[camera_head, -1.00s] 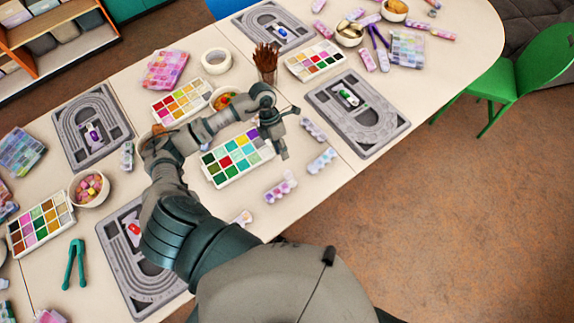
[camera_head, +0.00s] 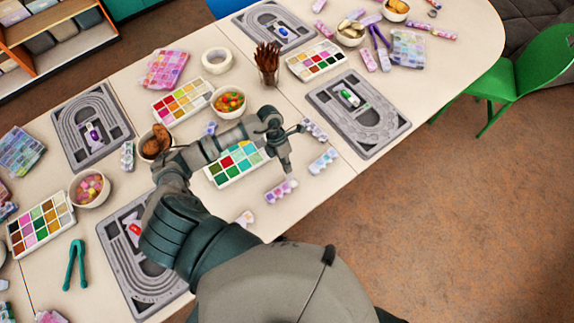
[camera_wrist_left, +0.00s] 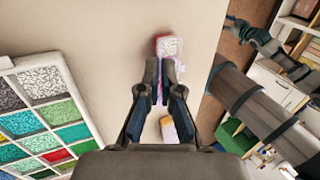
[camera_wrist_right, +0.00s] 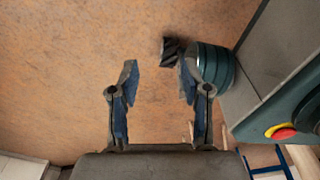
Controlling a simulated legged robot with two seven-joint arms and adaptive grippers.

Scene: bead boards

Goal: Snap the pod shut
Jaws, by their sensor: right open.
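A small pink and purple pod (camera_head: 281,190) lies on the table near its front edge. My left gripper (camera_head: 288,172) points down just above the pod's right end. In the left wrist view, the fingertips (camera_wrist_left: 160,78) are close together with a narrow gap. A pale pod part with a red edge (camera_wrist_left: 168,47) shows beyond the tips, with purple at the gap. Whether the fingers touch or grip it, I cannot tell. The lid's state is too small to tell. My right gripper (camera_wrist_right: 158,80) is open and empty over the brown floor.
A paint palette (camera_head: 222,178) lies left of the pod. More pods (camera_head: 322,160) and an orange-marked piece (camera_head: 244,218) are near it. A grey track board (camera_head: 387,135) lies at the right.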

